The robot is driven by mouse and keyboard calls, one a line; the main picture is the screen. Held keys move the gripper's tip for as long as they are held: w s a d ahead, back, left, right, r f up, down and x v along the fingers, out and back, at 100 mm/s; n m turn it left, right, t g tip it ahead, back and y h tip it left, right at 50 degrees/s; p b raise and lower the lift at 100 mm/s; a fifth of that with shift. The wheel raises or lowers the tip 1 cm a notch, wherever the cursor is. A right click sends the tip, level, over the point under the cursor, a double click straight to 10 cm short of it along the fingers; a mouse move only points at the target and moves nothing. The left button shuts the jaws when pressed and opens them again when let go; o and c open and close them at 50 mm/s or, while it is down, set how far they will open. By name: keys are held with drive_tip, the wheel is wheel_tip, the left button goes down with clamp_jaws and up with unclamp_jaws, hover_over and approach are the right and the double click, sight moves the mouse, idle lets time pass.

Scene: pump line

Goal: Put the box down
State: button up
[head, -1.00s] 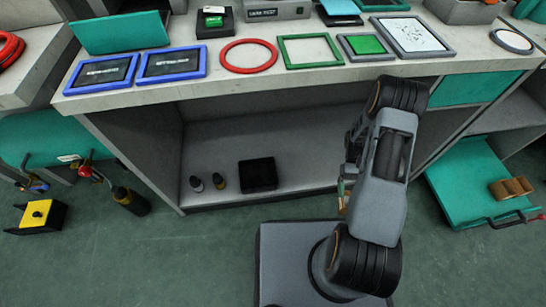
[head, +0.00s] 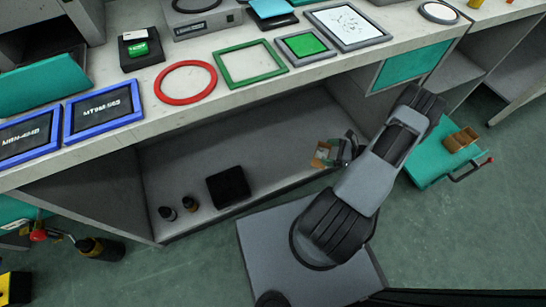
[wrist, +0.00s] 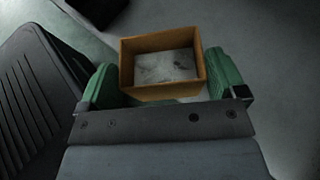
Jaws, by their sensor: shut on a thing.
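The box (wrist: 162,94) is a small open-topped orange-brown box with a greyish, patchy inside floor, seen from above in the wrist view. My gripper (wrist: 165,82) has its green fingers on the left and right sides of it and is shut on it. In the head view my gripper (head: 338,152) and the box (head: 322,153) show in front of the open shelf bay under the bench, left of my arm. The box's underside is hidden, and I cannot tell its height above the shelf or floor.
The lower shelf (head: 270,165) holds a black box (head: 228,187) and two small dark bottles (head: 178,209) at left; its middle looks clear. The bench top above carries a red ring (head: 186,82) and several frames. A teal cart (head: 425,168) stands at right.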

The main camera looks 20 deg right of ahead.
drive_tip(key=w+a+f+b, duration=0.3)
drive_tip(key=f, duration=0.1)
drive_tip(key=w+a+f+b, duration=0.3)
drive_tip(key=f, duration=0.1)
drive_tip(key=w+a+f+b, duration=0.3)
drive_tip(key=w+f, duration=0.1)
drive_tip(key=f, duration=0.1)
drive_tip(key=shift+w+a+f, duration=0.1)
drive_tip(key=shift+a, duration=0.05)
drive_tip(key=o, duration=0.8)
